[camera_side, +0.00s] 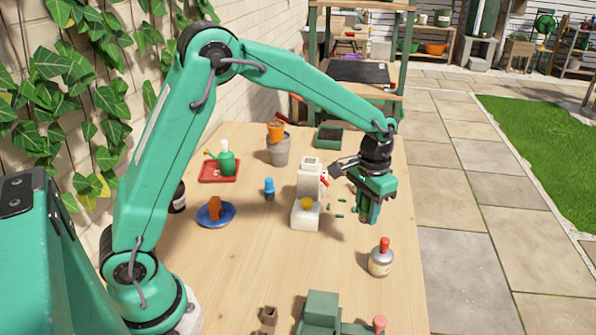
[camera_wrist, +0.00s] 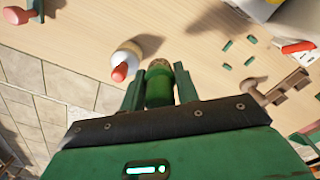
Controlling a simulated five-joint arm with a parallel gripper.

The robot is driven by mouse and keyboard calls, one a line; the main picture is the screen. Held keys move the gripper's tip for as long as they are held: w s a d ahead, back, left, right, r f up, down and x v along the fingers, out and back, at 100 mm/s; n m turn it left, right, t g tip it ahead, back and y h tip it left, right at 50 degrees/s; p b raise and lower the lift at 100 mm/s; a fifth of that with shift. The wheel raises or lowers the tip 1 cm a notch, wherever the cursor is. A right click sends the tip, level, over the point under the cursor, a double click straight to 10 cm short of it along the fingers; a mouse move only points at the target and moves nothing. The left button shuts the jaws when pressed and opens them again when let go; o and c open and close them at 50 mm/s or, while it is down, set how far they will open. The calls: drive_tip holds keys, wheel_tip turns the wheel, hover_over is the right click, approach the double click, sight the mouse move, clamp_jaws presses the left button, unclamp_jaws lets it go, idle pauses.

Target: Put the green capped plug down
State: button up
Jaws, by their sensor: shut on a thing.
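My gripper (camera_side: 368,212) is over the right part of the wooden table, right of the white dispenser-like block. In the wrist view its two fingers (camera_wrist: 160,88) are closed on the sides of the green plug (camera_wrist: 159,90), whose far end looks tan-brown. In the side view the plug is mostly hidden by the fingers. I cannot tell whether its lower end touches the table.
A bottle with a red top (camera_side: 380,260) stands close by, towards the front. The white block (camera_side: 307,185) and several small green pieces (camera_side: 340,206) are left of my gripper. A blue-topped item (camera_side: 269,189) stands farther left. Bare wood lies between the bottle and the white block.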

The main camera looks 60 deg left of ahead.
drive_tip(key=s+d+n, duration=0.1)
drive_tip(key=s+d, duration=0.1)
drive_tip(key=s, duration=1.1)
drive_tip(key=s+d+n, duration=0.1)
drive_tip(key=s+d, duration=0.2)
drive_tip(key=s, duration=1.1)
hover_over(281, 277)
wheel_tip(281, 277, down, 7)
drive_tip(key=shift+r, duration=0.15)
drive_tip(key=shift+f, duration=2)
drive_tip(key=shift+f, duration=0.2)
drive_tip(key=o, duration=1)
drive_tip(key=shift+c, duration=0.2)
